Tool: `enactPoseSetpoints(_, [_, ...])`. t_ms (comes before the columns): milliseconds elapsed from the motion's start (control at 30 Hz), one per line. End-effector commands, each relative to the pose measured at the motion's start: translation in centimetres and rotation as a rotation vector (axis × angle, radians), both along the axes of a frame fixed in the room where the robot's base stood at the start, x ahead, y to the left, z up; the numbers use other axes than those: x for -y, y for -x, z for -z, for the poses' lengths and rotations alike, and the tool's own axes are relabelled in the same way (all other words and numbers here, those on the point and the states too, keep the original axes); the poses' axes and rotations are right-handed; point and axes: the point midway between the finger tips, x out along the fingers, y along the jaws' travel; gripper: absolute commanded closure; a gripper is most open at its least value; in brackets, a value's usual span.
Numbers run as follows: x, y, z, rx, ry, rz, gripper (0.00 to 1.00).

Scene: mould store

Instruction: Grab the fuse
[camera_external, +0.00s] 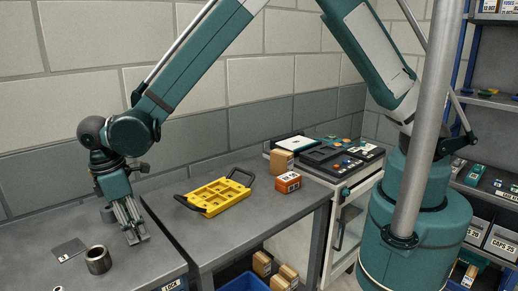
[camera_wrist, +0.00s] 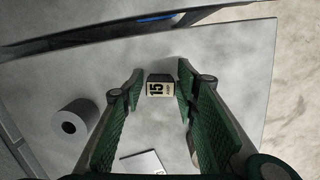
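The fuse (camera_wrist: 160,86) is a small dark block with a pale face marked "15". In the wrist view it sits on the grey worktop, between the tips of my two green-padded fingers. My gripper (camera_wrist: 160,82) is open, with a narrow gap on each side of the fuse. I cannot tell how far below the tips the fuse lies. In the external view my gripper (camera_external: 136,239) points down close over the left worktop.
A metal cylinder (camera_external: 98,260) and a flat plate (camera_external: 70,249) lie on the worktop left of my gripper. Another cylinder (camera_external: 107,214) is partly hidden behind it. A yellow tray (camera_external: 216,196) and an orange box (camera_external: 287,182) stand on the right bench.

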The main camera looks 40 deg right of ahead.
Motion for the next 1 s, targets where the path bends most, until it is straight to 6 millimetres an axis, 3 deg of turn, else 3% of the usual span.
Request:
enactPoseSetpoints(33, [0.0,0.0,0.0,0.0,0.0,0.0,0.77])
enactPoseSetpoints(133, [0.0,0.0,0.0,0.0,0.0,0.0,0.9])
enactPoseSetpoints(567, [0.0,0.0,-0.3,0.0,0.0,0.0,0.9])
enactPoseSetpoints(767, [0.0,0.0,-1.7,0.0,0.0,0.0,0.9])
enactPoseSetpoints(1000, [0.0,0.0,-4.8,0.0,0.0,0.0,0.9])
